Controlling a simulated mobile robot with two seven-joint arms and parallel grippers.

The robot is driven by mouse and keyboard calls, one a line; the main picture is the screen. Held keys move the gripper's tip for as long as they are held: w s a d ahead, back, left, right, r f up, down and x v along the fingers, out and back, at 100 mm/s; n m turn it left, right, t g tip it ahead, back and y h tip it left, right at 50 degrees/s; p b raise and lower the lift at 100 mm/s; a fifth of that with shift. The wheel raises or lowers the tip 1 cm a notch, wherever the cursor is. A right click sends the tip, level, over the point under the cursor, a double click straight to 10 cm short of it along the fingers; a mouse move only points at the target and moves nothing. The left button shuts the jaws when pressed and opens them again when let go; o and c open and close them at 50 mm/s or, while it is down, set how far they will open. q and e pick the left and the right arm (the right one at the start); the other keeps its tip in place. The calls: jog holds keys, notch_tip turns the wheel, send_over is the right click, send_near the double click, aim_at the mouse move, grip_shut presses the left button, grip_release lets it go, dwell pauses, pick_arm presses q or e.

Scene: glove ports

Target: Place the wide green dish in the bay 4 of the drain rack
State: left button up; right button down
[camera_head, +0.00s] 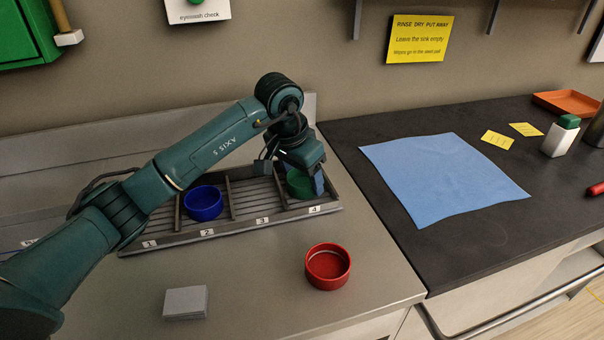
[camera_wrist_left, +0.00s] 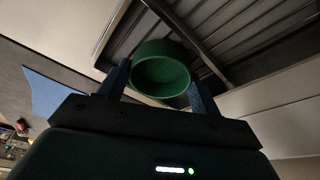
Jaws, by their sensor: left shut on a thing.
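The green dish (camera_head: 299,186) is held by my left gripper (camera_head: 303,180), over or in the bay marked 4 at the right end of the drain rack (camera_head: 232,229). I cannot tell whether it touches the rack floor. In the left wrist view the green dish (camera_wrist_left: 160,72) sits between the two blue fingers of my left gripper (camera_wrist_left: 160,88), with the rack slats behind it. In the head view the gripper hides part of the dish. My right gripper is not in view.
A blue dish (camera_head: 203,203) stands in bay 2. A red dish (camera_head: 328,266) and a grey block (camera_head: 185,302) are on the counter in front of the rack. A blue cloth (camera_head: 440,176) lies on the dark counter to the right. Bay 3 looks empty.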

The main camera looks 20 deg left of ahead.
pick_arm(q)
jog(key=shift+f, duration=0.1)
jog(key=o, duration=1)
jog(key=shift+c, duration=0.2)
jog(key=shift+r, duration=0.3)
jog(key=v, duration=1.1)
jog(key=shift+r, duration=0.35)
jog(key=shift+a, duration=0.1)
